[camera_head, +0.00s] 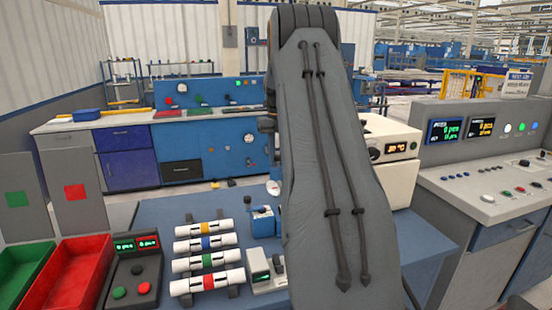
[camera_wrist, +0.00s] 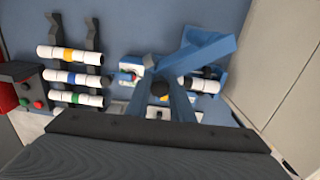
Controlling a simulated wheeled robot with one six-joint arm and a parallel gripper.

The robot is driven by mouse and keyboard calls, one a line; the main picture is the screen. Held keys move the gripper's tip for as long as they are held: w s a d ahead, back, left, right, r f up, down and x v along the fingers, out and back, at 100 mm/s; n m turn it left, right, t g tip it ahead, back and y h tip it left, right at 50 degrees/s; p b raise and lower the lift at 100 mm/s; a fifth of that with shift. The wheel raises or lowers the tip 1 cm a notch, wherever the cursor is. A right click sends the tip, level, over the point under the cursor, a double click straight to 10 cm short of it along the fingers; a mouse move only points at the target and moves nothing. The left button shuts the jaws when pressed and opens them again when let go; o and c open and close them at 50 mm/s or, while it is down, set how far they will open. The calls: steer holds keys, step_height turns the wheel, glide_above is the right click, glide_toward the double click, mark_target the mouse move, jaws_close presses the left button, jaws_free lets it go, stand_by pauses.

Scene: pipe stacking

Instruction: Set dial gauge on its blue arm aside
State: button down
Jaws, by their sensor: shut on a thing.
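The blue arm of the dial gauge (camera_wrist: 207,50) runs up and to the right from my gripper (camera_wrist: 160,82) in the wrist view. My gripper is shut on this blue arm above the blue table. A dark round part sits between the fingers; I cannot tell what it belongs to. In the head view a small round white dial (camera_head: 273,187) shows at the left edge of my arm link, above a blue block device (camera_head: 263,221). My gripper is hidden behind my arm link there.
White pipes with coloured bands (camera_head: 207,281) lie on dark rack supports on the blue table (camera_head: 160,212). A button box (camera_head: 133,273) and red (camera_head: 70,275) and green (camera_head: 22,270) bins stand left. A grey-white meter (camera_head: 268,282) is right of the pipes. A white machine (camera_head: 392,150) stands behind.

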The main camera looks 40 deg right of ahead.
steer(key=shift+r, duration=0.1)
steer(key=c, duration=1.5)
jaws_free()
steer(key=shift+c, duration=0.2)
steer(key=shift+r+b, duration=1.1)
steer(key=shift+r, duration=2.75)
steer(key=shift+c, duration=0.2)
